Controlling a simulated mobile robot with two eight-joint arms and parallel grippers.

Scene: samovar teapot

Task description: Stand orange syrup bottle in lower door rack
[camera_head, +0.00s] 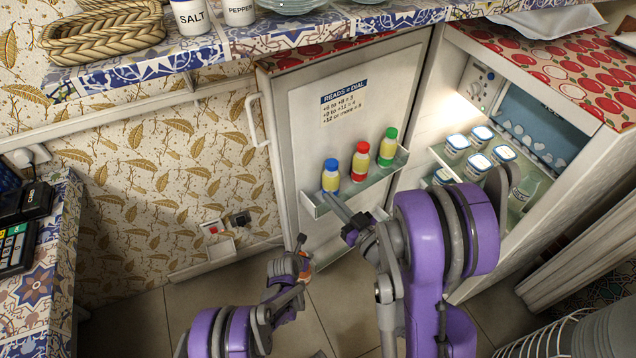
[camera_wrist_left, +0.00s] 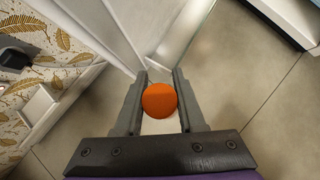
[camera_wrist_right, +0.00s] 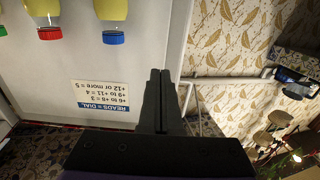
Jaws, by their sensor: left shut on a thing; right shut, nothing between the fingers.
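The orange syrup bottle shows its round orange cap (camera_wrist_left: 159,100) between the fingers of my left gripper (camera_wrist_left: 160,85). In the head view my left gripper (camera_head: 303,262) is low beside the open fridge door, with a bit of orange (camera_head: 305,278) at its tips. The lower door rack (camera_head: 330,254) is mostly hidden behind my right arm; a clear rack edge (camera_wrist_left: 186,38) lies just ahead of the bottle in the left wrist view. Whether the bottle touches the rack cannot be told. My right gripper (camera_wrist_right: 160,75) is shut and empty near the upper rack.
The upper door rack (camera_head: 372,184) holds bottles with blue (camera_head: 331,164), red (camera_head: 363,148) and green (camera_head: 390,133) caps. The fridge interior at right holds several white-lidded tubs (camera_head: 480,134). Open tiled floor (camera_head: 140,325) lies left of the door.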

